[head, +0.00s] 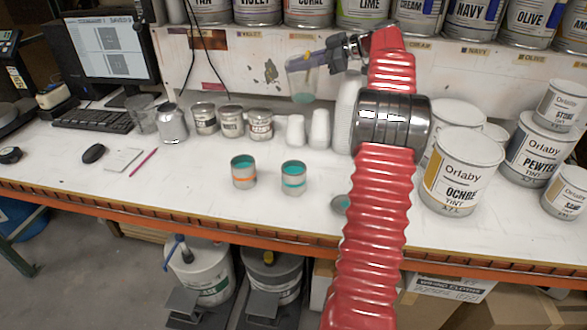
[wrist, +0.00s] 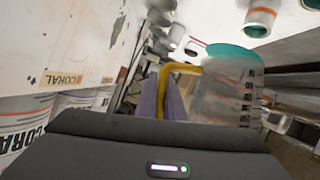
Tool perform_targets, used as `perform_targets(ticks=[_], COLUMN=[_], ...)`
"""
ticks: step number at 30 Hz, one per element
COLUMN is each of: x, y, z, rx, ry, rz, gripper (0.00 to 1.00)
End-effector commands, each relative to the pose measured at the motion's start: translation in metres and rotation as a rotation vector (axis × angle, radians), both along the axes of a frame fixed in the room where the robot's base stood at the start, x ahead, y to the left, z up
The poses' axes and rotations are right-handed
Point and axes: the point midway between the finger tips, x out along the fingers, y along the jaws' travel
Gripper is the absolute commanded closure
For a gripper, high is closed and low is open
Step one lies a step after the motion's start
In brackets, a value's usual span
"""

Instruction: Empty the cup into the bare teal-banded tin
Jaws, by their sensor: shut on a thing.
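My gripper (head: 318,57) is shut on the cup and holds it high above the back of the bench. The cup (head: 302,80) is clear, with teal liquid low in it, and looks roughly upright. In the wrist view, the purple fingers (wrist: 172,98) close at the yellow handle (wrist: 178,69), beside the clear cup wall (wrist: 225,95). The teal-banded tin (head: 293,180) stands open on the bench, below the cup and nearer the front, with teal inside. An orange-banded tin (head: 243,174) stands left of it, also teal inside. The cup is apart from both.
A small dark-rimmed item with teal (head: 342,203) is partly hidden by my arm. White bottles (head: 319,130) and small labelled tins (head: 232,122) stand at the back. Large tint cans (head: 461,175) crowd the right. The bench front around the two tins is clear.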

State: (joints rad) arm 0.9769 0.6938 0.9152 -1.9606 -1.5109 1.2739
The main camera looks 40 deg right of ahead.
Motion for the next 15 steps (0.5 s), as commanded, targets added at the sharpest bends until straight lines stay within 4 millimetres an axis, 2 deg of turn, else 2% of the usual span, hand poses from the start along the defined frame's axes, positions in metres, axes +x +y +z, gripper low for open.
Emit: perform_targets(ticks=[5, 14, 15], x=[-0.005, -0.013, -0.015], y=[0.006, 0.018, 0.02], z=[-0.011, -0.051, -0.061], rx=[-0.07, -0.191, -0.206], ry=[-0.049, -0.135, -0.144], rz=[-0.001, -0.001, -0.002], gripper=[1.0, 1.0, 1.0])
